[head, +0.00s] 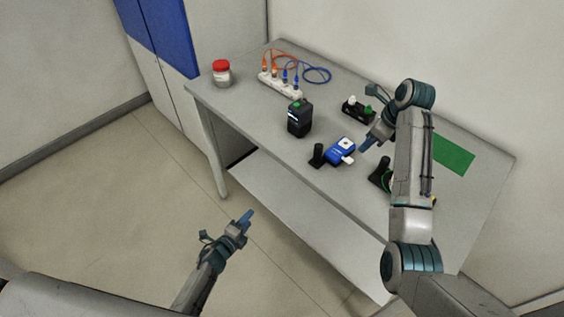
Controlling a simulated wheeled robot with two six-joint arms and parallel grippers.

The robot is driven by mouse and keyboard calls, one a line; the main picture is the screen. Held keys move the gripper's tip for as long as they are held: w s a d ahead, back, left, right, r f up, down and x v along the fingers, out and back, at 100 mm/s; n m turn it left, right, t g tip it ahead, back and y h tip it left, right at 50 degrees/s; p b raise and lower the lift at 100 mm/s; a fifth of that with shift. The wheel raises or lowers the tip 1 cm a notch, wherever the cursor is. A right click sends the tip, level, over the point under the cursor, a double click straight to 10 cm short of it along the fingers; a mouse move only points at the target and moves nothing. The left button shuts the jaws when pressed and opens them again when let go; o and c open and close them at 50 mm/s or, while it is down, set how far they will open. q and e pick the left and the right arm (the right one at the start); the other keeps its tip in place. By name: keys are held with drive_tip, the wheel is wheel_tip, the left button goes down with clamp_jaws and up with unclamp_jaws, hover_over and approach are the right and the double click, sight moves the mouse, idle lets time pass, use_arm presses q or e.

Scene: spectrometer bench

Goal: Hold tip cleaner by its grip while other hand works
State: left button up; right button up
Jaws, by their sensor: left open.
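I cannot tell for sure which item is the tip cleaner. A blue device (340,148) with a white end lies on the bench, beside a small black upright piece (317,155). A dark item (381,174) with a green edge stands nearer the front, partly hidden by my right arm. My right gripper (365,145) hangs over the bench just right of the blue device; its jaws are too small to read, and I see nothing clearly held. My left gripper (245,217) is open and empty, out in front of the bench above the floor.
A red-lidded jar (221,73) is far left. A green mat (453,156) lies right. The bench's left front (250,115) is clear.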

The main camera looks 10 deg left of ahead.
use_arm(q)
drive_tip(key=w+d+r+m+h, duration=0.3)
drive_tip(key=r+m, duration=0.3)
drive_tip(key=r, duration=0.1)
drive_tip(key=w+d+r+m+h, duration=0.3)
drive_tip(key=w+r+m, duration=0.15)
drive_tip(key=r, duration=0.25)
drive_tip(key=m+g+h, duration=0.3)
drive_tip(key=m+h, duration=0.1)
drive_tip(key=m, duration=0.9)
approach(315, 150)
drive_tip(key=x, duration=0.9)
drive_tip(key=shift+w+d+f, duration=0.1)
drive_tip(key=shift+w+d, duration=0.1)
drive_tip(key=shift+w, duration=0.1)
use_arm(e)
drive_tip(key=shift+s, duration=0.1)
use_arm(q)
clamp_jaws()
use_arm(e)
drive_tip(key=shift+c, duration=0.3)
clamp_jaws()
